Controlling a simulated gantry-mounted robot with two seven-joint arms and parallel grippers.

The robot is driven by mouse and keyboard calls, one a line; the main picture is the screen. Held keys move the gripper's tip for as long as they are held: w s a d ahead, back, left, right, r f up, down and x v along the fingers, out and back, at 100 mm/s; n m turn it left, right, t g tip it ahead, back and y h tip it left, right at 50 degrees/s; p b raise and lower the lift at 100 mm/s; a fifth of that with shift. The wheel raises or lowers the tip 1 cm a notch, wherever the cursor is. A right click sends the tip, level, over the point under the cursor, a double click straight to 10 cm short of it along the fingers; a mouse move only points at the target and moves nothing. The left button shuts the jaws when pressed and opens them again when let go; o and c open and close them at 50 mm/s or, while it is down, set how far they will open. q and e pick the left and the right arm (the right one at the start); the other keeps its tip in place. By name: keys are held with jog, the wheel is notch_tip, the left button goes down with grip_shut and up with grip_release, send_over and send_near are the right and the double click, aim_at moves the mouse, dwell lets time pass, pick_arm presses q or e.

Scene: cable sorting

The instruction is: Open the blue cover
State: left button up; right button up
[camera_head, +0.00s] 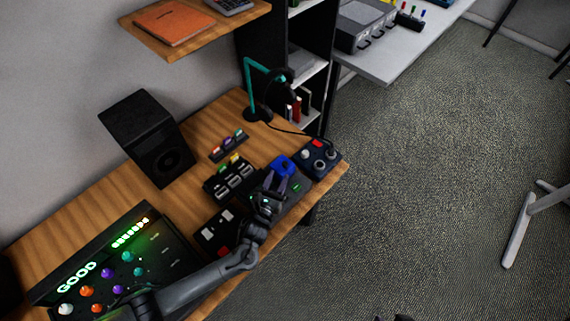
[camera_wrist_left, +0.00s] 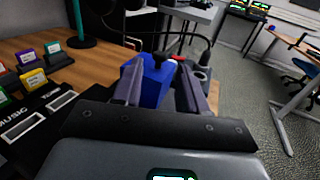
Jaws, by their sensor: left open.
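The blue cover (camera_head: 284,162) sits on a dark box near the front right edge of the wooden desk. In the left wrist view the blue cover (camera_wrist_left: 155,84) shows between my two fingers, with the left finger overlapping its left side and a gap before the right finger. My left gripper (camera_head: 278,180) is open, right at the cover on its near side; it also shows in the left wrist view (camera_wrist_left: 160,80). I cannot tell whether a finger touches the cover. Part of the dark box is hidden behind my gripper.
A joystick box (camera_head: 319,158) stands just right of the cover. A slotted black box with cartridges (camera_head: 230,180) is to the left, and a lit panel (camera_head: 120,262) is at the front left. A speaker (camera_head: 150,140) and a headphone stand (camera_head: 257,90) stand behind.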

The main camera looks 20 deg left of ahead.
aim_at(284, 165)
pick_arm(q)
jog(key=shift+w+b, duration=0.65)
jog(key=shift+w, duration=2.95)
jog(key=shift+c, duration=0.2)
grip_shut()
